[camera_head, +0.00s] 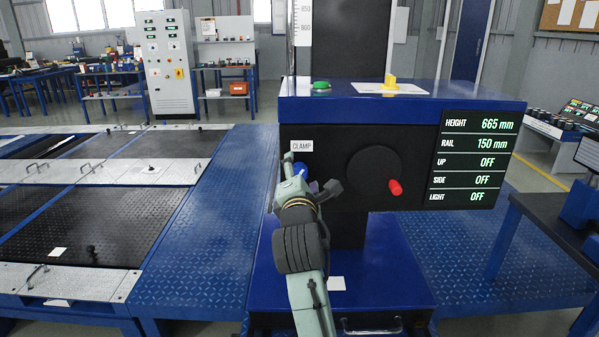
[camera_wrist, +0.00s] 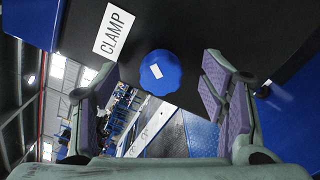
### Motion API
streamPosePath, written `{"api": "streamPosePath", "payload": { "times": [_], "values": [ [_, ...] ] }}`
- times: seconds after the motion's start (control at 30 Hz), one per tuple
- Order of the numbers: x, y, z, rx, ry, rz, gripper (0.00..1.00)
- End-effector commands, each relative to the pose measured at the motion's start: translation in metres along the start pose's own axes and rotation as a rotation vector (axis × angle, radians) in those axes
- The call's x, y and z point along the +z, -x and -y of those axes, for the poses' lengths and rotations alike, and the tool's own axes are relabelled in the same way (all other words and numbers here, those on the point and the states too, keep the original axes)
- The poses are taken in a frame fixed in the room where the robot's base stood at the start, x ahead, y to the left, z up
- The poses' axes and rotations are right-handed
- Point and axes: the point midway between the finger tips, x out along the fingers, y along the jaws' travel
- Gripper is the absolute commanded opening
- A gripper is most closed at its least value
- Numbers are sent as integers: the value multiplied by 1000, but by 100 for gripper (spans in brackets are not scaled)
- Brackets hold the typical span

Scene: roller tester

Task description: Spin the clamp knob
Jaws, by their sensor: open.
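The clamp knob (camera_wrist: 161,77) is a round blue knob with a scalloped rim and a small white mark on its face. It sits on the black panel beside the white CLAMP label (camera_wrist: 114,31). In the head view only a blue bit of the knob (camera_head: 300,169) shows, mostly hidden by my gripper (camera_head: 312,174). In the wrist view my gripper (camera_wrist: 156,86) is open, with its purple-padded fingers on either side of the knob. I see gaps between the pads and the knob. I cannot tell whether the fingertips reach its depth.
A round black wheel with a red handle (camera_head: 395,187) is right of the knob. A green button (camera_head: 321,86) and a yellow switch (camera_head: 390,81) are on the blue top. The display (camera_head: 475,160) reads height 665 mm, rail 150 mm, and up, side and light OFF.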

Motion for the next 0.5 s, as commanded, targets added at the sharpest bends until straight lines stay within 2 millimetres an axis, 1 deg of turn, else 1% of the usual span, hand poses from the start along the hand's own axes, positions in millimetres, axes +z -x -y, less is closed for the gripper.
{"api": "streamPosePath", "payload": {
  "times": [0.17,0.5],
  "values": [
    [0,4,0,0,-1,0,66],
    [1,31,0,0,-1,1,66]
  ]
}}
